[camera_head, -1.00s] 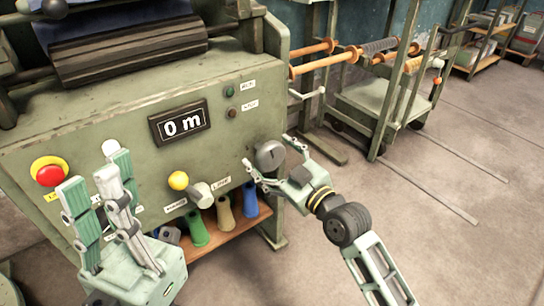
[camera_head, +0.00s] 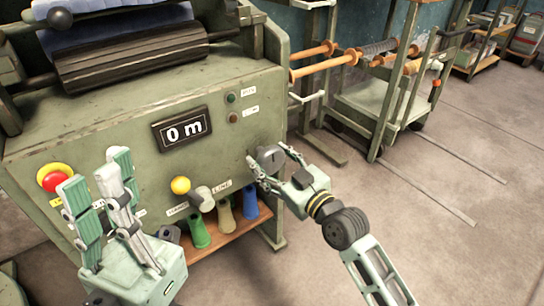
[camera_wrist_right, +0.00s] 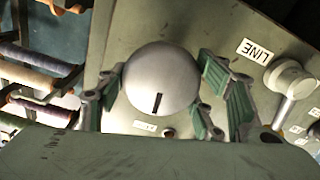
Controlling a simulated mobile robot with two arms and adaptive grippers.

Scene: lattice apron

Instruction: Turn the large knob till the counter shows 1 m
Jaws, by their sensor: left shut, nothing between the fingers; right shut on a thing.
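The large grey knob (camera_head: 269,158) sits on the right part of the green machine's front panel. The counter (camera_head: 182,129) above and to its left reads 0 m. My right gripper (camera_head: 270,168) is shut on the knob, with one finger on each side of its rim. In the right wrist view the round knob (camera_wrist_right: 162,84) shows a dark slot mark near its lower middle, between the fingers of the right gripper (camera_wrist_right: 160,105). My left gripper (camera_head: 98,178) is shut and empty, raised in front of the panel at the left.
A red button (camera_head: 54,178) on a yellow base, a yellow-topped lever (camera_head: 180,185) and a smaller grey knob (camera_head: 202,198) are on the panel. Coloured cones (camera_head: 225,212) stand on a shelf below. A wheeled rack (camera_head: 385,95) stands behind; the floor at right is clear.

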